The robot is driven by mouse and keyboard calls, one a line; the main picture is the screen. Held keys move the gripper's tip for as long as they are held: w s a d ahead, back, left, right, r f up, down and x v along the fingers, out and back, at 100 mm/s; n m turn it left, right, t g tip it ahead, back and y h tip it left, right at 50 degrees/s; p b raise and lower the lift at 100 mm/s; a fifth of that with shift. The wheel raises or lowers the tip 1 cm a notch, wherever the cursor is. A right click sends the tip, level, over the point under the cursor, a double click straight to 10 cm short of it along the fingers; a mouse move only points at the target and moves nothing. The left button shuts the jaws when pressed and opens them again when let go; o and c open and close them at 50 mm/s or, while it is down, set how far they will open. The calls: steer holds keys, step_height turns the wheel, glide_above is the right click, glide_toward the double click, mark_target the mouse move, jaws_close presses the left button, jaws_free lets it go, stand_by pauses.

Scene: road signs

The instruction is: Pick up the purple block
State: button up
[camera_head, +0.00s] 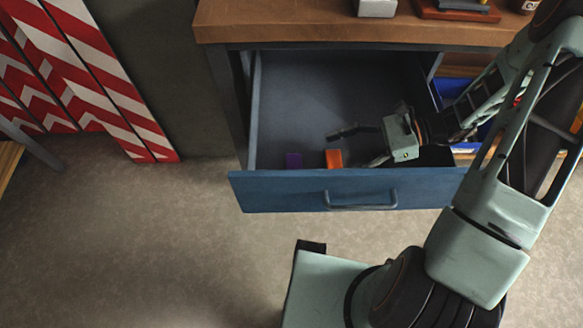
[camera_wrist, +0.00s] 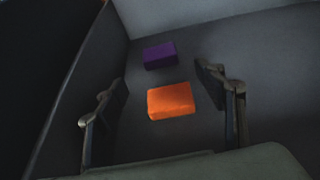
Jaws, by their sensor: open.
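The purple block (camera_head: 294,160) lies in the open blue drawer (camera_head: 290,192), near its front wall and left side. It also shows in the wrist view (camera_wrist: 160,56), beyond the fingers. An orange block (camera_head: 334,158) lies just to its right in the head view. In the wrist view the orange block (camera_wrist: 171,101) is nearer, in the space between the fingers. My gripper (camera_head: 352,146) reaches into the drawer from the right. Its fingers (camera_wrist: 163,100) are apart with nothing held. The purple block is clear of both fingers.
The drawer's front panel and side walls stand close around the blocks. The rear drawer floor (camera_head: 305,95) is bare. A wooden worktop (camera_head: 300,24) overhangs the drawer's back. Red and white striped boards (camera_head: 105,70) lean at the left. A blue bin (camera_head: 455,92) is to the right.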

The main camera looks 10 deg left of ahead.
mark_target(297, 163)
steer(key=x, duration=0.4)
steer(key=shift+b, duration=0.3)
steer(key=x, duration=0.2)
steer(key=b+x, duration=0.1)
steer(key=x, duration=0.3)
steer(key=shift+s+a+r, duration=0.1)
steer(key=shift+r, duration=0.25)
steer(key=c, duration=1.3)
steer(key=shift+r, duration=0.1)
steer(key=shift+c, duration=0.2)
